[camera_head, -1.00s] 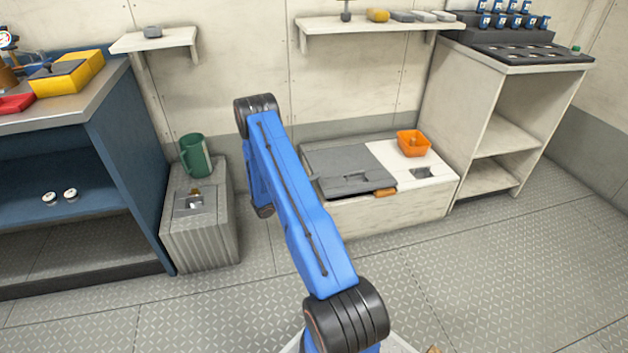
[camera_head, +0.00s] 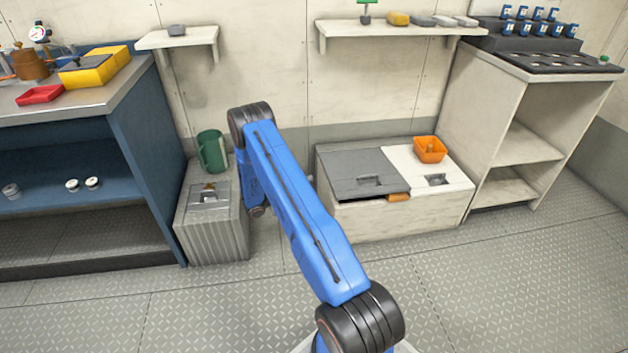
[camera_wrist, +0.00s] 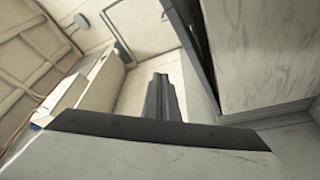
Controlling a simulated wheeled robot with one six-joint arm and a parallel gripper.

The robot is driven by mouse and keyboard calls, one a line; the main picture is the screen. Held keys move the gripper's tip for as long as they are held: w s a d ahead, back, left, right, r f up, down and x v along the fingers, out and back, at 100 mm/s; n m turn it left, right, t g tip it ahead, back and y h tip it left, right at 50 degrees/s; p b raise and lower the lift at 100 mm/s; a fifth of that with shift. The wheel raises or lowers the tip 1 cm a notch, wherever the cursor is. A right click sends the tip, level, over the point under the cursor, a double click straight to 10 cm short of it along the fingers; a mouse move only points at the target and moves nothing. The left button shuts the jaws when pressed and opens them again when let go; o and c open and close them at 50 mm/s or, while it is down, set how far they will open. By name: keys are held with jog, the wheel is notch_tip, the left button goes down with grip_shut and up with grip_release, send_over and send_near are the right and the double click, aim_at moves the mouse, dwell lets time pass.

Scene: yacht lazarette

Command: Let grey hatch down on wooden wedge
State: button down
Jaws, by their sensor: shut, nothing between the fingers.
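The grey hatch (camera_head: 364,168) is the left lid on top of the pale locker box. It is tilted slightly, with a dark gap showing under its front edge. The orange-brown wooden wedge (camera_head: 398,197) is at the hatch's front right corner, at the box's edge. I cannot tell exactly how the hatch touches it. My gripper is hidden behind my blue arm in the head view. In the wrist view, my gripper (camera_wrist: 163,80) is shut and empty, pointing towards pale walls. The hatch and wedge are not recognisable there.
A white lid (camera_head: 430,170) beside the hatch carries an orange bin (camera_head: 430,149). A ribbed grey box (camera_head: 212,240) with a green jug (camera_head: 211,152) stands left of my arm. A blue cabinet (camera_head: 140,160) is far left, a pale shelf unit (camera_head: 500,130) right. The floor in front is clear.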

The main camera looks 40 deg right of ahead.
jog(key=n, duration=0.1)
jog(key=n+g+y, duration=0.1)
jog(key=n+g, duration=0.4)
jog(key=n, duration=1.6)
send_near(342, 194)
notch_tip(342, 194, down, 4)
jog(key=shift+n, duration=0.3)
jog(key=shift+x, duration=4.9)
jog(key=shift+s, duration=0.15)
jog(key=shift+r, duration=0.1)
jog(key=shift+r+n, duration=0.6)
jog(key=shift+r, duration=0.85)
